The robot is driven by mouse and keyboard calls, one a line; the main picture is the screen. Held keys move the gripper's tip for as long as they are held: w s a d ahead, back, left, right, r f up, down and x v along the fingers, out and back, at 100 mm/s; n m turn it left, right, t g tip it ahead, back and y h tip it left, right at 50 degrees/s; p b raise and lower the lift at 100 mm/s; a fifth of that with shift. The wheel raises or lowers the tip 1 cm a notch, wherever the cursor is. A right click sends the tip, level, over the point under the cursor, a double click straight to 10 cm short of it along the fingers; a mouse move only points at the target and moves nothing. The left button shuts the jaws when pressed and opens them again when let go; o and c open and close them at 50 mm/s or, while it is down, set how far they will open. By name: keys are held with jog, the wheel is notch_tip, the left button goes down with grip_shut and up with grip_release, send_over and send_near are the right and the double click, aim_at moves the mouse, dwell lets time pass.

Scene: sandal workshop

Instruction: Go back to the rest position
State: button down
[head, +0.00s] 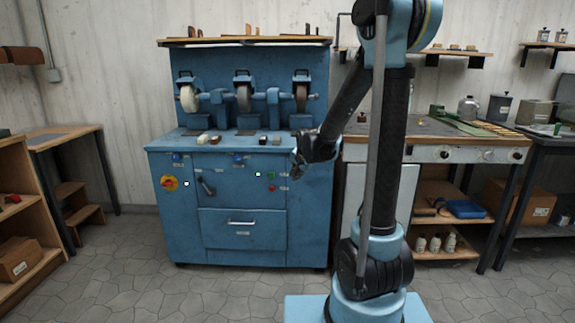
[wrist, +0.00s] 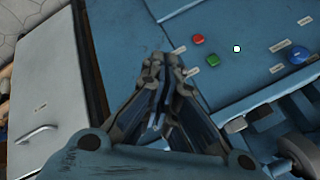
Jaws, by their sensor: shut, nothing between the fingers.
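My gripper (head: 301,166) is at the end of my arm, in front of the right side of the blue grinding machine (head: 240,246). In the wrist view my gripper (wrist: 165,66) has its fingers together with nothing between them. Beyond the fingertips lies the machine's front panel (wrist: 225,75), with a red button (wrist: 198,39), a green button (wrist: 197,58) and a lit white lamp (wrist: 237,49). The fingers appear apart from the panel, though the exact gap cannot be told.
A workbench (head: 435,153) with a grey front panel and shelves stands to the right, partly behind my arm. A wooden table (head: 66,137) and a shelf unit (head: 40,225) stand at the left. The tiled floor (head: 130,275) in front of the machine is clear.

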jog(key=s+d+r+n+g+h, duration=0.15)
jog(key=s+d, duration=0.35)
jog(key=s, duration=0.5)
jog(key=s+d+r+n+g, duration=0.1)
jog(key=s+d+n, duration=0.3)
jog(key=s, duration=0.5)
jog(key=s+d+f+n+g, duration=0.1)
jog(key=s+d+f, duration=0.1)
jog(key=s, duration=0.7)
jog(key=s+d+f+n+g, duration=0.1)
jog(key=s+d+f, duration=0.2)
jog(key=s, duration=0.6)
jog(key=shift+s+d+f, duration=0.3)
jog(key=shift+s+d, duration=0.1)
jog(key=shift+d, duration=0.1)
jog(key=shift+g, duration=0.25)
jog(key=shift+w+f, duration=0.2)
jog(key=shift+w, duration=0.3)
